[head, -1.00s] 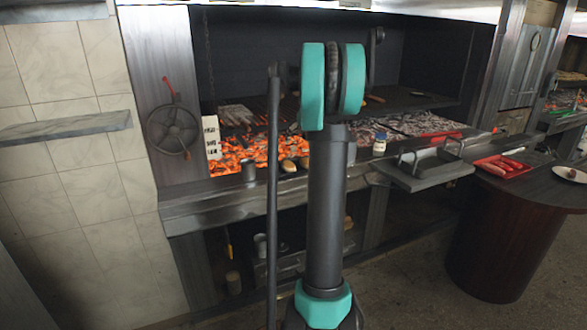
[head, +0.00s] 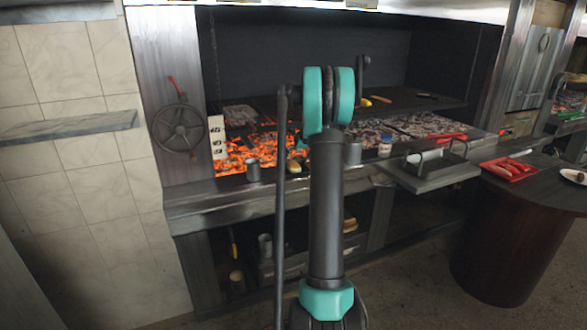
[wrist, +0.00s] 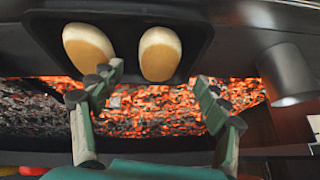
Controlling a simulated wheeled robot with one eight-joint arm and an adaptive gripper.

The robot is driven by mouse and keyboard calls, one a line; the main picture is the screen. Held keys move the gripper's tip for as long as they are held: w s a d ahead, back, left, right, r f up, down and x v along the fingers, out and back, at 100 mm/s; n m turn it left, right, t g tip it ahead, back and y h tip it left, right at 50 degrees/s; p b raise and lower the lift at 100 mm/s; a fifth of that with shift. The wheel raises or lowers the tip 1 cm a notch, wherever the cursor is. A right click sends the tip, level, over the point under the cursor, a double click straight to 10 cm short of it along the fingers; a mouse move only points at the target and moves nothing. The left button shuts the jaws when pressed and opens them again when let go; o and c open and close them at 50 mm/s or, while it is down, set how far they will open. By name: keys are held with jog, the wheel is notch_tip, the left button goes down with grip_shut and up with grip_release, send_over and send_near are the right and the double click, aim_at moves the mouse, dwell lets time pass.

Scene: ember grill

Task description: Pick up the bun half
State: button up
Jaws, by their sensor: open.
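Two pale bun halves, one on the left (wrist: 88,46) and one on the right (wrist: 160,53), lie side by side on a dark tray (wrist: 125,38) in the wrist view. My gripper (wrist: 158,84) is open and empty, its two fingers spread below the buns in the picture. The left fingertip is close to the lower edge of the left bun; I cannot tell whether it touches. In the head view a small bun half (head: 293,167) shows at the grill's front ledge, partly covered by my arm, which also hides my gripper.
Glowing embers (wrist: 155,112) spread beneath the gripper. A metal cup (wrist: 288,72) stands right of the tray; a cup (head: 253,170) also shows in the head view. A white-lidded jar (head: 385,146), a handled grey tray (head: 432,172) and a red tray (head: 508,170) are to the right.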

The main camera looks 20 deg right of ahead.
aim_at(295, 164)
jog(key=x, duration=0.4)
jog(key=shift+d+f, duration=0.1)
jog(key=shift+d, duration=0.05)
jog(key=shift+s, duration=0.1)
jog(key=c, duration=1.1)
